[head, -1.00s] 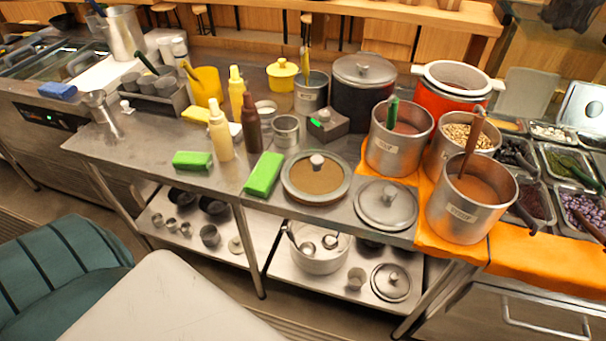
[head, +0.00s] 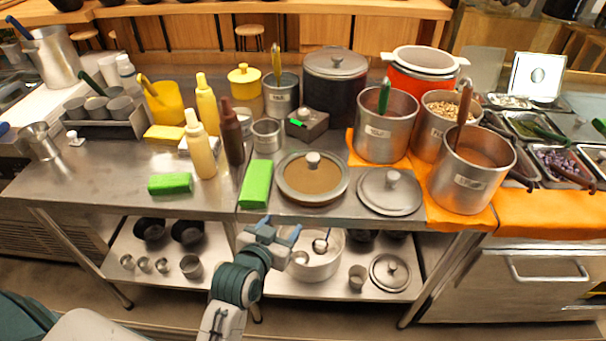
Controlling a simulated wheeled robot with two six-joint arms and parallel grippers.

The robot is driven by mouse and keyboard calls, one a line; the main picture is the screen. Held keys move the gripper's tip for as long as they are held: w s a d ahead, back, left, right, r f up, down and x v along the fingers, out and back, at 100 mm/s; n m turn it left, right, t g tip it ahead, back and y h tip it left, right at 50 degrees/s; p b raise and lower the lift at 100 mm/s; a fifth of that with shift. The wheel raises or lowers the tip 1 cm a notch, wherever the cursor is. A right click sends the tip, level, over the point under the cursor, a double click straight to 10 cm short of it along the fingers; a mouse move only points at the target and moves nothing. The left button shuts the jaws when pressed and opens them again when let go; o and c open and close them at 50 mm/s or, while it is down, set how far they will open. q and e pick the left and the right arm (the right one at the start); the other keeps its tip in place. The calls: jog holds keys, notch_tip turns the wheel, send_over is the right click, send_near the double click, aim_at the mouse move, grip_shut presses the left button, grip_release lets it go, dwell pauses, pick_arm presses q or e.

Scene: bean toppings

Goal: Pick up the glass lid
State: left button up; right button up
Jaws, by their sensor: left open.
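The glass lid (head: 313,190) has a grey rim, a brownish see-through top and a pale round knob. It lies on the steel counter, right of a green block and left of a solid grey metal lid (head: 389,191). My left gripper (head: 280,226), with blue fingertips, is open and empty. It is in front of the counter's front edge, below and a little left of the glass lid in the picture, apart from it. My right gripper is out of view.
Green blocks (head: 256,184), squeeze bottles (head: 200,146) and a small tin (head: 266,135) stand left of and behind the lid. Steel pots (head: 470,180) stand on orange cloth at right.

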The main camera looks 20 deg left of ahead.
aim_at(311, 161)
pick_arm(q)
jog(key=w+r+t, duration=0.1)
jog(key=r, duration=0.1)
jog(key=w+d+r+t, duration=0.1)
jog(key=w+r, duration=0.1)
jog(key=w+r+n+t, duration=0.1)
jog(key=w+r, duration=0.1)
jog(key=shift+w+d+t+y, duration=0.25)
jog(key=shift+d+t+y, duration=0.05)
jog(key=shift+d+y, duration=0.1)
jog(key=w, duration=0.2)
jog(key=w+p, duration=0.1)
jog(key=w, duration=0.1)
jog(key=shift+w+a+r, duration=0.1)
jog(key=shift+w+r, duration=0.1)
jog(key=shift+w, duration=0.75)
jog(key=w, duration=0.1)
jog(key=w+p, duration=0.1)
jog(key=w, duration=0.1)
jog(key=w+p, duration=0.1)
jog(key=shift+w+r, duration=0.2)
jog(key=shift+r, duration=0.05)
jog(key=shift+w+f, duration=0.1)
jog(key=shift+w, duration=0.2)
jog(key=shift+s, duration=0.1)
jog(key=shift+c, duration=0.5)
grip_shut()
